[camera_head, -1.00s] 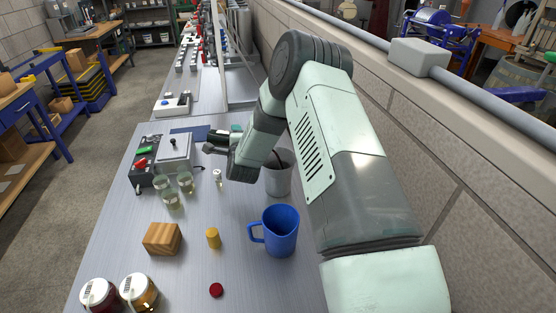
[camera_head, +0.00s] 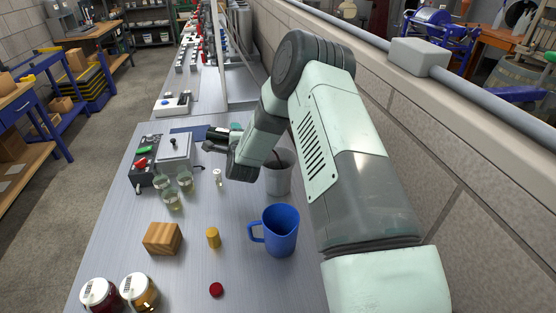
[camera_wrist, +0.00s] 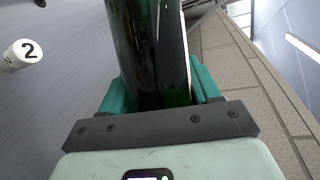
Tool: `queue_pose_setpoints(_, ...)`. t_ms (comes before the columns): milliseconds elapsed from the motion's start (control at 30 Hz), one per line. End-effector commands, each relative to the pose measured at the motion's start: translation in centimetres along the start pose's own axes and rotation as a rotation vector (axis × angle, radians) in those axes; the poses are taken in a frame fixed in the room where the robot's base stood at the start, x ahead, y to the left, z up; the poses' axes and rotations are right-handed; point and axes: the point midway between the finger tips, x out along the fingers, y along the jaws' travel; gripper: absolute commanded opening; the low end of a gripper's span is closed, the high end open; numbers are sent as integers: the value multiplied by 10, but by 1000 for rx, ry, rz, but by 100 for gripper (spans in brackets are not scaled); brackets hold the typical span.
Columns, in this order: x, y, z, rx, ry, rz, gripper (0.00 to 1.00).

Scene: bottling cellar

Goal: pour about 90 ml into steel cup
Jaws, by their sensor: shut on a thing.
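My gripper (camera_wrist: 162,88) is shut on a dark green glass bottle (camera_wrist: 145,45), which stands between its teal fingers in the wrist view. In the head view the bottle (camera_head: 218,134) shows only as a dark shape at the far end of my arm, and its mouth cannot be made out. A grey, metal-looking cup (camera_head: 279,181) stands upright on the bench beside my forearm, partly hidden by it; its inside looks dark. Whether anything is flowing from the bottle cannot be seen.
A blue mug (camera_head: 280,232), wooden block (camera_head: 162,239), yellow cylinder (camera_head: 213,238) and red disc (camera_head: 216,290) are nearer. Several small glasses (camera_head: 172,201), a small white marker (camera_head: 217,178) and a grey box (camera_head: 175,152) stand left. Two jars (camera_head: 138,292) are at front left.

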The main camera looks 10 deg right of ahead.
Motion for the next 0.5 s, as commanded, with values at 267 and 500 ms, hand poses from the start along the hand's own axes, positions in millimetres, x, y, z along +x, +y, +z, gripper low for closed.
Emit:
queue_pose_setpoints(267,8,31,3,-250,64,99,15)
queue_pose_setpoints(500,12,39,5,-309,84,125,15)
